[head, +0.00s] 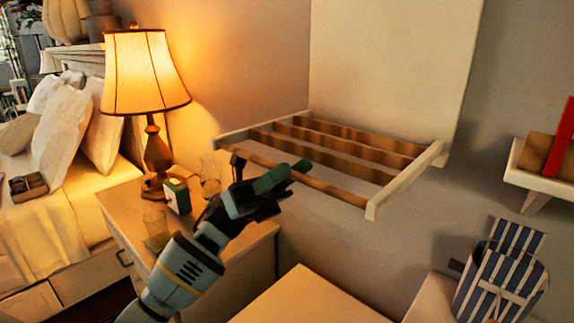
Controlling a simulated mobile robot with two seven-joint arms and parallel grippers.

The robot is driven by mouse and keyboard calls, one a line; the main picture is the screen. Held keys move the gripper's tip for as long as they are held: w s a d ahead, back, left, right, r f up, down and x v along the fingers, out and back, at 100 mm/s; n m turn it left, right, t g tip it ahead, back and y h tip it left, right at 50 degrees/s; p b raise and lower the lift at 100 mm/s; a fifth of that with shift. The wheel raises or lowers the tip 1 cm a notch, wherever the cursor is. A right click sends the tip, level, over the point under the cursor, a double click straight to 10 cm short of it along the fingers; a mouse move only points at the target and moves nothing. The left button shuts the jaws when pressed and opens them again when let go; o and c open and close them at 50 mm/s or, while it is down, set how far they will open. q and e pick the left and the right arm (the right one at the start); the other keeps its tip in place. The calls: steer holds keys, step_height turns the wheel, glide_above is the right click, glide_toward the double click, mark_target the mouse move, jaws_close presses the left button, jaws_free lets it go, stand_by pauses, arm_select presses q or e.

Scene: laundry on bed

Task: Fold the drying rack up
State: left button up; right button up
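The drying rack (405,183) is mounted on a tall white panel (390,60) on the wall. It stands folded out, roughly level, with a pale frame and several brown wooden bars. My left gripper (285,178), dark with green parts, is just below and in front of the rack's front left part. It overlaps the front bar's left stretch in the picture; I cannot tell whether it touches it. Nothing is visibly held, and the finger gap is not clear. My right gripper is not in view.
A nightstand (255,232) below my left arm carries a lit lamp (150,85), a small clock (177,195) and glassware (156,228). A bed (45,225) is at left. A wall shelf (540,180) and a blue-striped container (500,280) are at right. Space under the rack looks clear.

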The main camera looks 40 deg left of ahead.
arm_select(q)
steer(key=shift+d+r, duration=0.15)
steer(key=shift+d, duration=0.05)
jaws_close()
stand_by(0.3)
